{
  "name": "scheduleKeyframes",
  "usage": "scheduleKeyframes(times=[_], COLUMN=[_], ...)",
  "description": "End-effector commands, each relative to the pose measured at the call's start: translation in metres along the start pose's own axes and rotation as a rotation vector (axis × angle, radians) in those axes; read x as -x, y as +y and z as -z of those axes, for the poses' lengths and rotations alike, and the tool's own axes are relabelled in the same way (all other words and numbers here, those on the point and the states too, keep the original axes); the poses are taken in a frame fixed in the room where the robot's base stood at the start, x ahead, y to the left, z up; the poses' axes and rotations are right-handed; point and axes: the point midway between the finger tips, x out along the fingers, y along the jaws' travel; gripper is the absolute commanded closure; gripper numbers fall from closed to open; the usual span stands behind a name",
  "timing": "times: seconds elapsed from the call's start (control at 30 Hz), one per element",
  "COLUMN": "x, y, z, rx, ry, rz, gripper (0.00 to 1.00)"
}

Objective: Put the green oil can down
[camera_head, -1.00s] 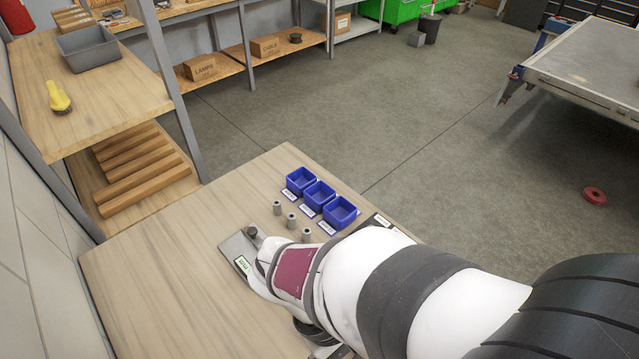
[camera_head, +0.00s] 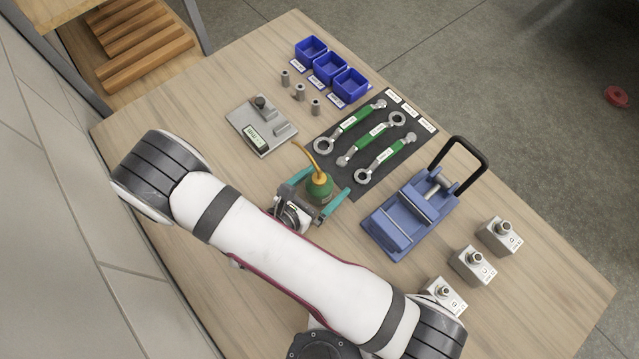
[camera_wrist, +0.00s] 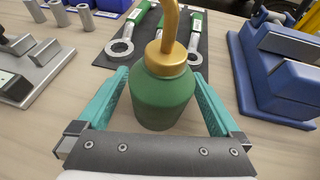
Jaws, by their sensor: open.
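The green oil can (camera_head: 319,187) has a brass collar and a curved brass spout, and it stands upright on the wooden workbench (camera_head: 221,101). In the wrist view the green oil can (camera_wrist: 162,98) sits between the two teal fingers of my gripper (camera_wrist: 163,105). The fingers are spread, with a visible gap on each side of the can. In the head view my gripper (camera_head: 322,195) is low at the bench, around the can. The can's underside is hidden in the head view.
A black mat with green-handled wrenches (camera_head: 378,129) lies just behind the can. A blue vise (camera_head: 408,217) stands to the right, a grey gauge block (camera_head: 262,127) to the left. Blue bins (camera_head: 330,68) and grey cylinders (camera_head: 299,91) are farther back. Metal blocks (camera_head: 473,264) stand front right.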

Motion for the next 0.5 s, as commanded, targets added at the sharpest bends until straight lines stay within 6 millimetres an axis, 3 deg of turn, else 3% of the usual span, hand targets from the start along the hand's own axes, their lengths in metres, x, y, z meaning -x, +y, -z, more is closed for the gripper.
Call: scheduleKeyframes(times=[0.1, 0.3, 0.5], x=[-0.0139, -0.0149, -0.0147], y=[-0.0004, 0.0003, 0.0002], z=[0.0, -0.0001, -0.0002], rx=[-0.002, -0.002, -0.002], ry=[0.001, 0.001, 0.001], rz=[0.002, -0.001, 0.0], gripper=[0.0, 0.0, 0.34])
